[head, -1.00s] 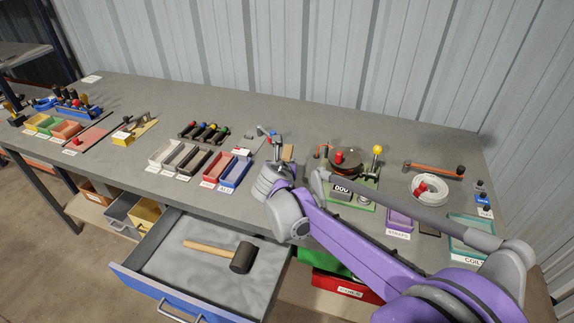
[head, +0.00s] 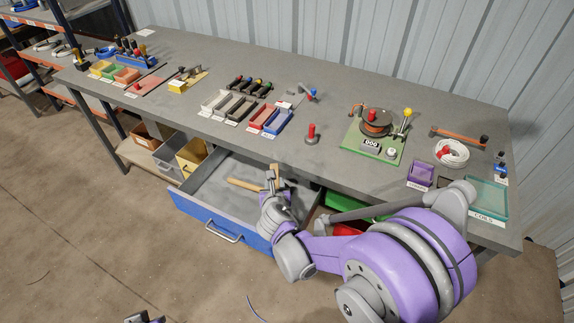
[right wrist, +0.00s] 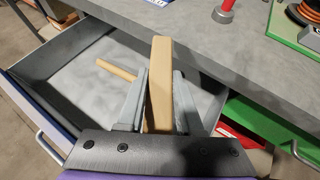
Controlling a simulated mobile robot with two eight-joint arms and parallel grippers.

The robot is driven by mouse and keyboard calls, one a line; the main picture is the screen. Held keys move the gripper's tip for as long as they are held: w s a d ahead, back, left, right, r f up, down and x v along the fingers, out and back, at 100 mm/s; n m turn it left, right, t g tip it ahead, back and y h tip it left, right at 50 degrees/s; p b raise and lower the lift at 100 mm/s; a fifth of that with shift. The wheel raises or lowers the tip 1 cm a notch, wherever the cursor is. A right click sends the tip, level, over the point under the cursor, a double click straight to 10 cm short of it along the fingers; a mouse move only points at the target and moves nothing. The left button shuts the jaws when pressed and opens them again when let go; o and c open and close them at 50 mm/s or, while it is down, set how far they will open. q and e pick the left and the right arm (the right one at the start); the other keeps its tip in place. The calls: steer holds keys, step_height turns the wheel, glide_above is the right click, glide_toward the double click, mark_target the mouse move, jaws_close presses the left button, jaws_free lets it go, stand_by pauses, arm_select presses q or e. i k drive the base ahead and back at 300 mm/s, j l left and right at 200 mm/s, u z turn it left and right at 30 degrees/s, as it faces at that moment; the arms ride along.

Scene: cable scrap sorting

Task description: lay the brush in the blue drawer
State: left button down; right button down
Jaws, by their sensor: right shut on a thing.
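The blue drawer (head: 196,207) is pulled open below the bench, with a grey inside. My right gripper (head: 272,180) is over the drawer's right part, shut on the brush (head: 277,170). In the right wrist view the brush (right wrist: 160,80) is a pale wooden block standing up between both fingers; no bristles show. A mallet lies in the drawer; its wooden handle (head: 243,184) shows, and my right gripper hides its head. Whether the brush touches the drawer I cannot tell. A small part of what seems my left gripper (head: 143,319) shows at the bottom edge; its fingers are unclear.
The bench top edge (head: 230,145) runs just behind the drawer. A red-knobbed peg (head: 311,133) and a green-based spool device (head: 375,135) stand on the bench. The drawer's left part (head: 208,183) is clear.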

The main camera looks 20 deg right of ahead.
mark_target(250, 216)
steer(key=z, duration=1)
steer(key=i+j+z, duration=0.1)
steer(key=j+z, duration=0.25)
steer(key=z, duration=0.15)
steer(key=j+z, duration=1.05)
steer(key=j, duration=0.2)
steer(key=k+j+z, duration=0.1)
steer(key=j, duration=0.2)
steer(key=k+j+z, duration=0.15)
steer(key=j, duration=0.15)
steer(key=j+z, duration=0.1)
steer(key=j, duration=0.2)
steer(key=k+j, duration=0.15)
steer(key=j, duration=0.2)
steer(key=k+j, duration=0.15)
steer(key=j, duration=0.2)
steer(key=k+j, duration=0.1)
steer(key=j, duration=0.25)
steer(key=k+j, duration=0.15)
steer(key=j, duration=0.2)
steer(key=k+j+z, duration=0.1)
steer(key=j, duration=0.25)
steer(key=i+j, duration=0.25)
steer(key=i, duration=0.1)
